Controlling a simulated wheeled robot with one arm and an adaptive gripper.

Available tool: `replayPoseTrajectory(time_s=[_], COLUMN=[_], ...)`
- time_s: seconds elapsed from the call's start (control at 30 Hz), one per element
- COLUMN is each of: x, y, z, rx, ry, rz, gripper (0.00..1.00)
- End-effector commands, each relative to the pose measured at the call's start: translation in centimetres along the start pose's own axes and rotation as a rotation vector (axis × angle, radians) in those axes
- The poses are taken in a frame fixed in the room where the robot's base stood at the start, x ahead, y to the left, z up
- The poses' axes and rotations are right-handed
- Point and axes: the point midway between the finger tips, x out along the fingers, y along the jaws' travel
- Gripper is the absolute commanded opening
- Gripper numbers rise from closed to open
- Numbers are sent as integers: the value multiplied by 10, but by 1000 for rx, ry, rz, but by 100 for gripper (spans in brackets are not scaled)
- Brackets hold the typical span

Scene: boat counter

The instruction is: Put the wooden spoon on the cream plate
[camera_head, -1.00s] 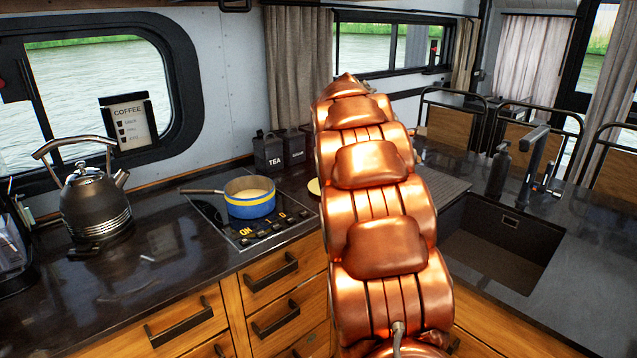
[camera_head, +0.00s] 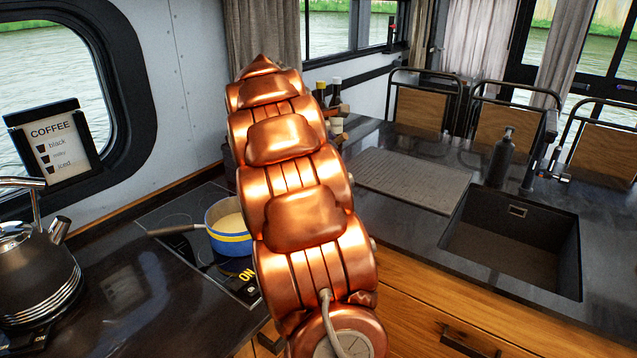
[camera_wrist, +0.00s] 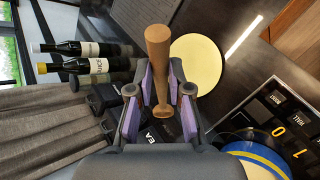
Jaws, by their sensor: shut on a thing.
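My gripper (camera_wrist: 161,78) is shut on the wooden spoon (camera_wrist: 158,46) in the wrist view. The spoon's thick brown end points up in the picture, and its lower part lies between the purple-lined fingers. The round cream plate (camera_wrist: 198,64) is on the dark counter just right of the spoon in the wrist view. The spoon's upper end overlaps or nearly meets the plate's left edge in the picture; the height between them is unclear. In the head view my copper arm hides the gripper and the plate.
A blue and yellow pan (camera_head: 229,232) stands on the hob (camera_head: 188,215), with a kettle (camera_head: 36,265) to its left. Bottles (camera_wrist: 90,66) and dark canisters stand near the gripper. A sink (camera_head: 510,240) and a drying mat (camera_head: 412,178) are right of my arm.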

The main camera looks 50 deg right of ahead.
Motion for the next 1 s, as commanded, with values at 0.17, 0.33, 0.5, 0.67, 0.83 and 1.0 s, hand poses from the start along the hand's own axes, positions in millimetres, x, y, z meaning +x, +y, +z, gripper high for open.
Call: replayPoseTrajectory(time_s=[0.17,0.33,0.5,0.67,0.83,1.0], x=[16,29,35,48,60,60], y=[-16,-28,-34,-46,-57,-57], z=[-10,-18,-22,-29,-37,-38], rx=[-3,-1,0,-2,-1,1], ry=[-1,1,0,-1,0,2], rz=[-2,0,0,-2,0,2], gripper=[0,0,0,0,0,0])
